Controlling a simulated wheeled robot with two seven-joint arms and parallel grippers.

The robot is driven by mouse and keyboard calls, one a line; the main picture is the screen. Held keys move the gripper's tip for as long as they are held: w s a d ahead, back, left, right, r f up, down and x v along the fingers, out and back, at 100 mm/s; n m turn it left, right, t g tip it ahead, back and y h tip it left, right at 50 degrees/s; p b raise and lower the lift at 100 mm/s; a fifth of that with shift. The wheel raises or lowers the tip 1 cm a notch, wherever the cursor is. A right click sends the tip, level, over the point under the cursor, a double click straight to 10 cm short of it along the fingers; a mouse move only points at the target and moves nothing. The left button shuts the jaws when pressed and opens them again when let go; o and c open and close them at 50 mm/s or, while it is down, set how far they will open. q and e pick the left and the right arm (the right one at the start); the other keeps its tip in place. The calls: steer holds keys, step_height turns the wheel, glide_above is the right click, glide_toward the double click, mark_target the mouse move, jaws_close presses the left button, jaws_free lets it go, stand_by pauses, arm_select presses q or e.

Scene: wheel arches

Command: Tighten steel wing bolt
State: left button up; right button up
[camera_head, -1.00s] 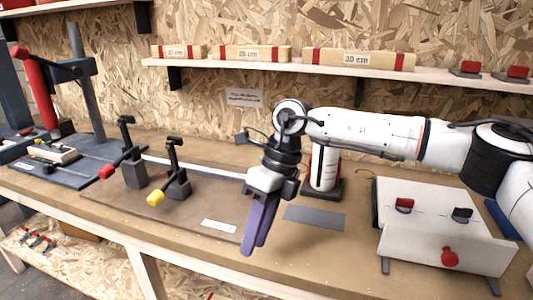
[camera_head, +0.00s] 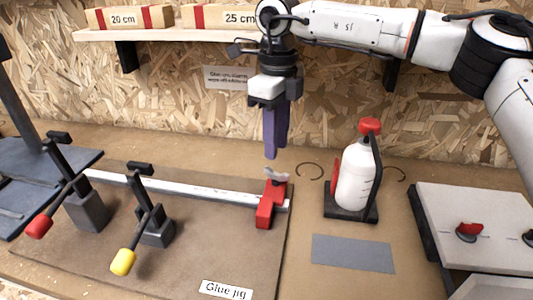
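The steel wing bolt (camera_head: 276,174) is a small grey winged piece on top of the red stop (camera_head: 268,204). The red stop sits on the right end of the pale metal rail of the glue jig (camera_head: 200,267). My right gripper (camera_head: 271,156) points straight down just above the wing bolt, its purple fingertips close to it but seemingly apart from it. The fingers overlap in this view, so I cannot tell their gap. Nothing shows between them. My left gripper is not in view.
Two black toggle clamps with a red handle (camera_head: 39,226) and a yellow handle (camera_head: 123,262) stand left on the jig. A white bottle with a red cap (camera_head: 355,178) stands right of the stop. A grey plate (camera_head: 352,253) lies in front, and a white box (camera_head: 475,220) is at right.

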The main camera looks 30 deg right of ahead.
mark_target(277, 170)
steer(key=f, duration=0.6)
steer(key=shift+s+f, duration=0.25)
steer(key=shift+f, duration=0.05)
jaws_close()
